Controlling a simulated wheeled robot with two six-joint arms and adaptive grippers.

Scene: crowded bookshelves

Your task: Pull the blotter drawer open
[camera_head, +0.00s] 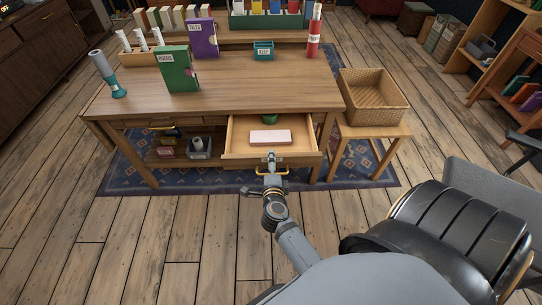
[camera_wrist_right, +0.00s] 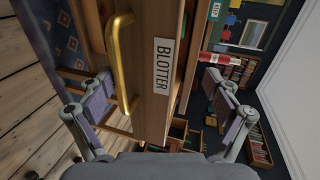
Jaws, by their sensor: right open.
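The blotter drawer (camera_head: 240,160) stands pulled out from the wooden desk (camera_head: 235,95), with a pale pink block and a green item inside. Its front with the BLOTTER label (camera_wrist_right: 162,65) and brass handle (camera_wrist_right: 118,60) fills the middle of the right wrist view. My right gripper (camera_head: 271,160) is at the drawer front by the handle. In the right wrist view its fingers (camera_wrist_right: 160,88) are spread wide, with the handle and label between them, the handle nearer the left finger. I cannot tell whether a finger touches the handle. My left gripper is not in view.
A green book (camera_head: 177,70), a purple book (camera_head: 202,38), a teal box (camera_head: 263,51) and a red tube (camera_head: 313,38) stand on the desk. A wicker basket (camera_head: 373,95) sits on a side table at right. A black chair (camera_head: 445,235) is at lower right. The floor at left is clear.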

